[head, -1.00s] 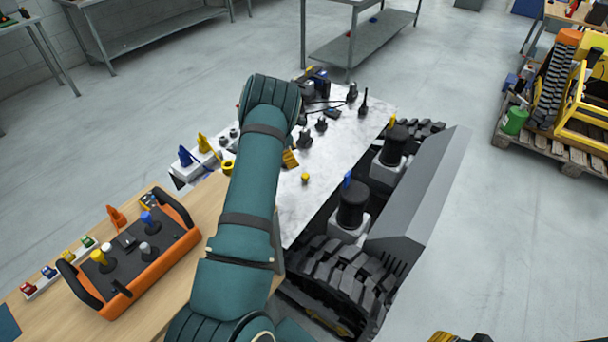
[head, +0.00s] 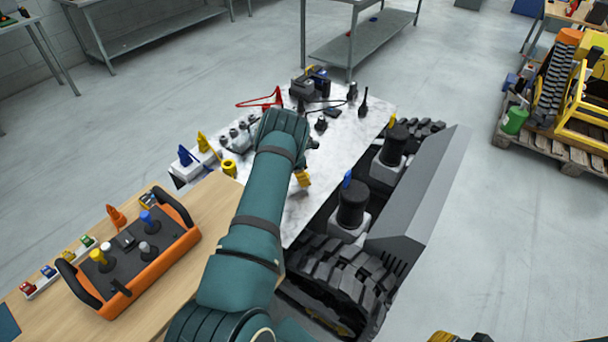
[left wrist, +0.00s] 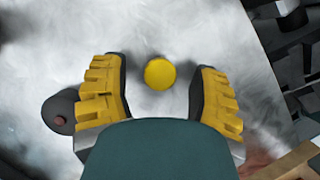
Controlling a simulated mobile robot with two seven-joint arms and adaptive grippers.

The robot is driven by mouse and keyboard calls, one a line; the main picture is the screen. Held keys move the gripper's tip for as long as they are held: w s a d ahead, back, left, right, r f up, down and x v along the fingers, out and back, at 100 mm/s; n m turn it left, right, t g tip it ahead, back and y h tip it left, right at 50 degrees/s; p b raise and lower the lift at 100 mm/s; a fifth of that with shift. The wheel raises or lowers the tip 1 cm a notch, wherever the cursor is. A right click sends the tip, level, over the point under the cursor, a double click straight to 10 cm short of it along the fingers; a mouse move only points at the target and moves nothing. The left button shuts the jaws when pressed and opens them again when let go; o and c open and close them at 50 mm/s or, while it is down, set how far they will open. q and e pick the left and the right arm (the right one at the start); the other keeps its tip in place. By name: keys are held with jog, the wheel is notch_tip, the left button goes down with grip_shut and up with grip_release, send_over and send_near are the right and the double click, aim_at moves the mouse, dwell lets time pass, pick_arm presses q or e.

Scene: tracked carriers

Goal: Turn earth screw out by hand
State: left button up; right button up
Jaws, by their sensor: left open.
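The earth screw, seen from above as a yellow round head (left wrist: 160,73), stands on the pale marbled plate. In the left wrist view it lies between the two yellow finger pads of my left gripper (left wrist: 160,95), nearer their tips, with a gap on both sides. The gripper is open and empty. In the head view my left gripper (head: 302,180) is over the plate and hides the screw. Only a yellow and black piece of my right gripper (head: 460,338) shows at the bottom edge; its jaws cannot be made out.
The marbled plate (head: 340,150) carries black fittings at its far end and a red cable loop (head: 262,100). A black cylinder with a blue tab (head: 352,205) stands right of the plate, by the tracks (head: 340,275). An orange control box (head: 140,250) sits on the wooden table.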

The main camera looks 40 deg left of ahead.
pick_arm(q)
grip_shut()
jog(key=shift+n, duration=0.3)
jog(key=n+y, duration=0.1)
jog(key=n, duration=0.2)
jog(key=shift+d+t, duration=0.1)
jog(key=shift+t, duration=0.3)
jog(key=shift+s+n+y, duration=0.1)
jog(key=shift+n+y, duration=0.7)
jog(key=shift+n, duration=1.2)
grip_release()
